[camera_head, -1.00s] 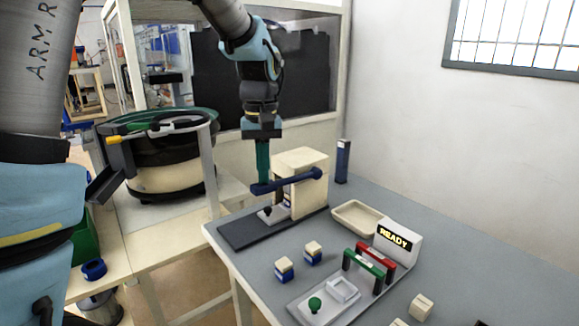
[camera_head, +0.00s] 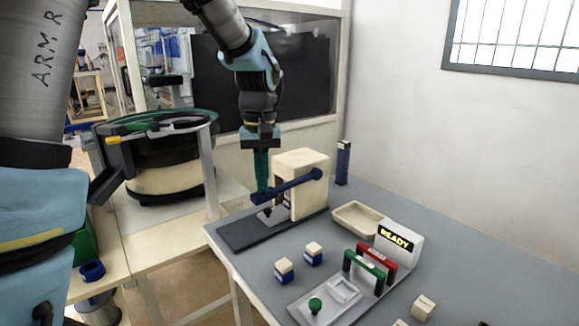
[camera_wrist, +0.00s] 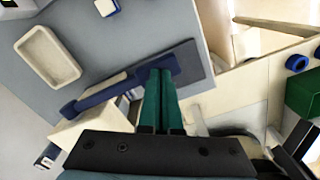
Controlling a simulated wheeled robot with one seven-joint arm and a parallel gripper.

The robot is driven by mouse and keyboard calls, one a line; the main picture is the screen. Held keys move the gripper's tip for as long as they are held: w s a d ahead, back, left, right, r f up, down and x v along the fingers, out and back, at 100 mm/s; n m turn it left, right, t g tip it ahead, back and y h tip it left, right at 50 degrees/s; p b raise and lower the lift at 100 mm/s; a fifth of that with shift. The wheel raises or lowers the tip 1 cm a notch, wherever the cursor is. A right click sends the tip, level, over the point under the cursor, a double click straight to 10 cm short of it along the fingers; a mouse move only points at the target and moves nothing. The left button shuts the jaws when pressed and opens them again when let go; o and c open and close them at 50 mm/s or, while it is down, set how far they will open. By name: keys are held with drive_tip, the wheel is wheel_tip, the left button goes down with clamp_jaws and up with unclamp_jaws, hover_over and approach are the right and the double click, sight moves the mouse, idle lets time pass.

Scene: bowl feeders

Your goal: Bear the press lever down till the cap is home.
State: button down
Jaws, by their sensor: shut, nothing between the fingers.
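The press is a cream block (camera_head: 303,170) on a dark base plate (camera_head: 240,234) near the table's far left edge. Its blue lever (camera_head: 292,186) runs left from a pivot at the block's upper right and slopes down to its free end. My gripper (camera_head: 262,190) is shut and empty, pointing down, with its green fingertips at the lever's free end. The wrist view shows the fingers (camera_wrist: 161,80) over the end of the lever (camera_wrist: 108,94). The cap under the press is mostly hidden by the lever.
A cream tray (camera_head: 358,218) lies right of the press. Two blue-and-cream blocks (camera_head: 284,270) stand in front. A fixture plate (camera_head: 328,300) has green and red handles (camera_head: 370,270) and a sign (camera_head: 398,240) reading READY. A bowl feeder (camera_head: 160,160) stands left.

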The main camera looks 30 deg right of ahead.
drive_tip(key=shift+a+f+b, duration=0.1)
drive_tip(key=shift+f+b, duration=0.2)
drive_tip(key=shift+f, duration=0.6)
drive_tip(key=shift+s+a+f, duration=0.1)
drive_tip(key=shift+f, duration=0.65)
idle(0.4)
wheel_tip(320, 180, up, 14)
drive_tip(key=p, duration=1.1)
drive_tip(key=shift+r+p, duration=0.2)
drive_tip(key=shift+p, duration=0.2)
idle(0.5)
drive_tip(key=s+a+f+n, duration=0.1)
drive_tip(key=a+f, duration=0.1)
drive_tip(key=a, duration=1.2)
drive_tip(key=s+a+f+n+t, duration=0.1)
drive_tip(key=s+a+f, duration=0.1)
drive_tip(key=a, duration=1.2)
drive_tip(key=shift+s+a+f+n+t, duration=0.3)
drive_tip(key=shift+f, duration=0.45)
